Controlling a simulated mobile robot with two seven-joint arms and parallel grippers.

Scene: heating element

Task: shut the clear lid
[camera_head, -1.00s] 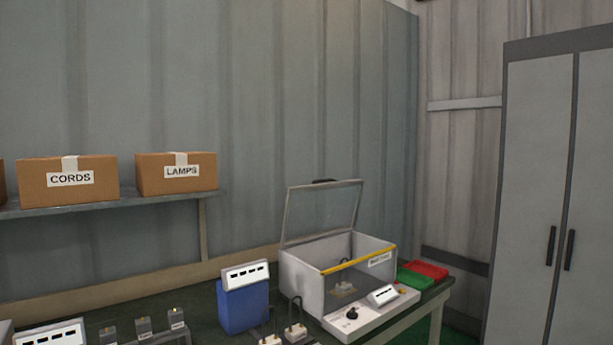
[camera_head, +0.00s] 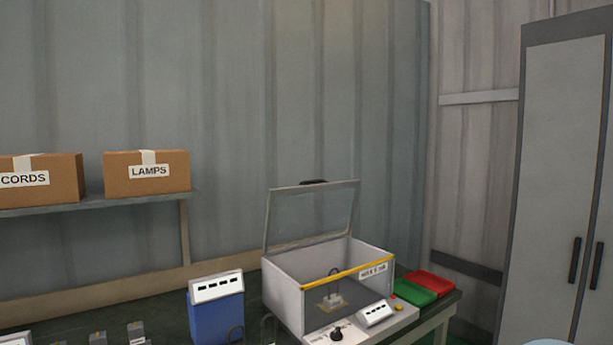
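The clear lid (camera_head: 311,216) stands raised at the back of a grey box-shaped test unit (camera_head: 285,293). It is a transparent panel in a grey frame, with a dark handle (camera_head: 313,182) on its top edge. The box is open at the top, with a yellow strip (camera_head: 348,273) along its front rim. Inside sits a small fixture (camera_head: 332,301) with a dark loop on it. The front panel has a black knob (camera_head: 337,335) and a small display (camera_head: 376,313). Neither gripper is in view.
A blue meter (camera_head: 216,309) stands left of the box on the dark bench. Green (camera_head: 416,291) and red (camera_head: 430,281) trays lie to its right. A shelf (camera_head: 95,203) with cartons hangs at left. A grey cabinet (camera_head: 560,180) stands at right. A pale blue rounded shape (camera_head: 547,342) shows at the bottom edge.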

